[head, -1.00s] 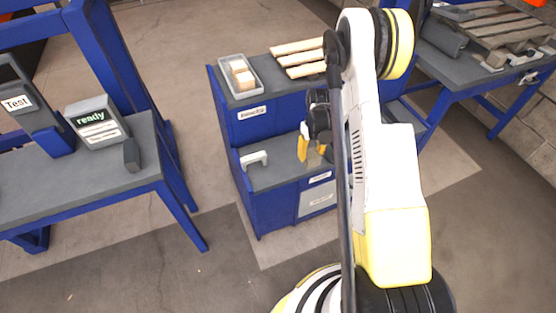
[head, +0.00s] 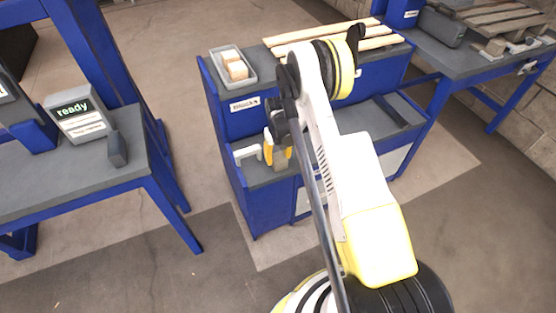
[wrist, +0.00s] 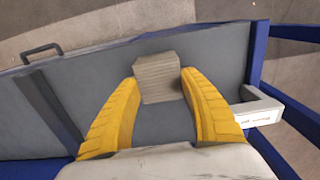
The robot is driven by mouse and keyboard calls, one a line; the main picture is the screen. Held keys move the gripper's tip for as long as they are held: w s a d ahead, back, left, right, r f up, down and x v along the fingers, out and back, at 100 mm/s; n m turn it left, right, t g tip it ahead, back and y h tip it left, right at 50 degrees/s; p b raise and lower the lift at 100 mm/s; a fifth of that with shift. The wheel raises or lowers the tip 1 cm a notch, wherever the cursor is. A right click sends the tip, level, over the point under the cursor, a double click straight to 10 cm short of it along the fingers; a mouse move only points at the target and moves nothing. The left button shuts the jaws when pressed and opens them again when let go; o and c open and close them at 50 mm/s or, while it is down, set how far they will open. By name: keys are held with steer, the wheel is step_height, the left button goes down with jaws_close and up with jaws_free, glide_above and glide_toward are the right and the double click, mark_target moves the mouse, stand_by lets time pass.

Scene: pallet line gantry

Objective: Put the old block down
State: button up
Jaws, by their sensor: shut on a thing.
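My gripper (head: 279,158) is shut on the old block, a worn grey-brown block (wrist: 157,78) seen between the yellow fingers in the wrist view. The gripper hangs over the left part of the lower grey shelf (head: 262,175) of the blue bench. The shelf also shows under the block in the wrist view (wrist: 215,50). I cannot tell whether the block touches the shelf. A white bracket-shaped piece (head: 247,152) stands on the shelf just left of the gripper; in the wrist view it is at the right (wrist: 258,108).
A grey tray with light wooden blocks (head: 234,68) sits on the upper shelf, above a "Blocks" label, beside wooden slats (head: 322,35). At the left, a table carries a "ready" display (head: 79,115). A dark bar (head: 391,111) lies on the lower shelf's right part.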

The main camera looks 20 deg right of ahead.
steer(key=shift+r, duration=0.1)
steer(key=o, duration=1.3)
steer(key=shift+c, duration=0.2)
